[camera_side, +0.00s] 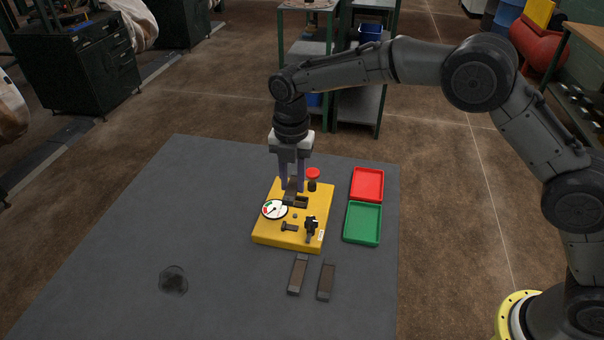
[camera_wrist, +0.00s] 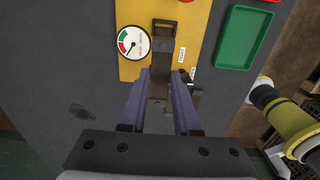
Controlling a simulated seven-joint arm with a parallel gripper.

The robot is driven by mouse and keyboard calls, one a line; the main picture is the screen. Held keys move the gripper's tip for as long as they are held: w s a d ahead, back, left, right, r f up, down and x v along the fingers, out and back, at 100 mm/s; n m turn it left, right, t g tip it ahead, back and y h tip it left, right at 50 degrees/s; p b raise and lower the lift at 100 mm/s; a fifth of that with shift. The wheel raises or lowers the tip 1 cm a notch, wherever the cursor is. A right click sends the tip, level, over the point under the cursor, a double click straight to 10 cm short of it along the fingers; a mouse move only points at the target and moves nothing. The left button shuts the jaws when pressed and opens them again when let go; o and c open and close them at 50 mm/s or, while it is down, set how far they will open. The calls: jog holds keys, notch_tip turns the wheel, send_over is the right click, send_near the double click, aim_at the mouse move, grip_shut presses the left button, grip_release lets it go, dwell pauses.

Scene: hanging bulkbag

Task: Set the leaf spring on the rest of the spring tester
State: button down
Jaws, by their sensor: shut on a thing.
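The yellow spring tester (camera_side: 262,232) stands on the grey mat, with a white dial gauge (camera_side: 274,209) on its left side; the gauge also shows in the wrist view (camera_wrist: 133,42). My gripper (camera_side: 292,186) points down over the back half of the tester. It is shut on a dark leaf spring, seen as a narrow strip between the purple fingers in the wrist view (camera_wrist: 159,84). A dark rest (camera_side: 301,202) on the tester's top is close below the fingers. Whether the spring touches the rest cannot be told; the fingers partly hide it.
Two dark strips (camera_side: 299,273) (camera_side: 326,281) lie on the mat in front of the tester. A red tray (camera_side: 368,185) and a green tray (camera_side: 363,223) are to its right. A red knob (camera_side: 313,174) and a black lever (camera_side: 311,227) rise from the tester. The mat's left is mostly clear.

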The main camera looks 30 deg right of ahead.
jog(key=shift+d+f, duration=0.2)
jog(key=shift+f, duration=3.75)
jog(key=c, duration=0.6)
grip_release()
jog(key=shift+o, duration=0.2)
jog(key=shift+r, duration=3.5)
